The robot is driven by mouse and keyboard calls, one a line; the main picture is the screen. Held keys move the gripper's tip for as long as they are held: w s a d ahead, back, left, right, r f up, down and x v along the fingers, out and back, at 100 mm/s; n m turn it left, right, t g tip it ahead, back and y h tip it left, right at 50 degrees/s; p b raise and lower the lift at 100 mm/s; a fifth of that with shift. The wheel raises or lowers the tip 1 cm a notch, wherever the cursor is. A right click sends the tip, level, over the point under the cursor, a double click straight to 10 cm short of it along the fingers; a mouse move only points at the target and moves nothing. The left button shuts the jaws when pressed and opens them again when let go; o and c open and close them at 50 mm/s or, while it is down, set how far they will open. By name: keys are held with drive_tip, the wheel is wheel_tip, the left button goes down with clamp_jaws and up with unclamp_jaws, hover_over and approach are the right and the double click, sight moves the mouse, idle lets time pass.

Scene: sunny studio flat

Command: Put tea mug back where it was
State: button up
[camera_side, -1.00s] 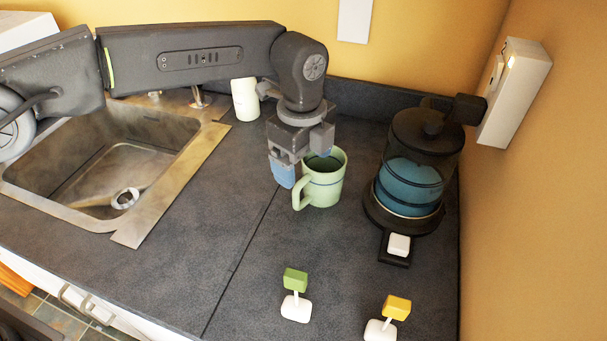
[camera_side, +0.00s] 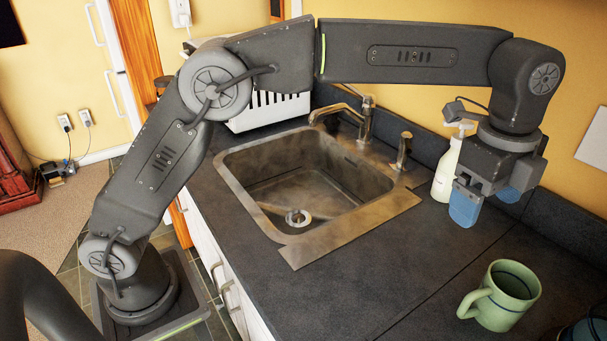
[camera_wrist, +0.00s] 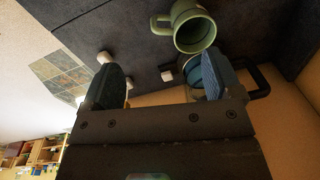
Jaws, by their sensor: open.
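In the wrist view the mug (camera_wrist: 194,31) shows at the top, beyond and apart from the open fingers of my gripper (camera_wrist: 162,80). No mark of the mug's former place is visible.
A sink (camera_side: 310,180) with a tap (camera_side: 360,115) lies left of the mug. A white bottle (camera_side: 446,172) stands behind my gripper near the wall. A blue and dark object (camera_side: 590,330) is cut off at the lower right. The counter between sink and mug is clear.

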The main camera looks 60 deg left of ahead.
drive_tip(key=s+a+r+n+t, duration=0.1)
drive_tip(key=s+a+r+n, duration=0.3)
drive_tip(key=a, duration=0.5)
drive_tip(key=s+a+r+n+t, duration=0.2)
drive_tip(key=s+a+n, duration=0.4)
drive_tip(key=a, duration=0.2)
drive_tip(key=s+a+f+n+t, duration=0.1)
drive_tip(key=s+a+f+n, duration=0.3)
drive_tip(key=s, duration=0.3)
drive_tip(key=s+a+f+n+t, duration=0.1)
drive_tip(key=s+a+f+n, duration=0.3)
drive_tip(key=s, duration=0.3)
drive_tip(key=shift+a+f+n, duration=0.4)
drive_tip(key=shift+a+n, duration=0.05)
drive_tip(key=shift+n, duration=0.45)
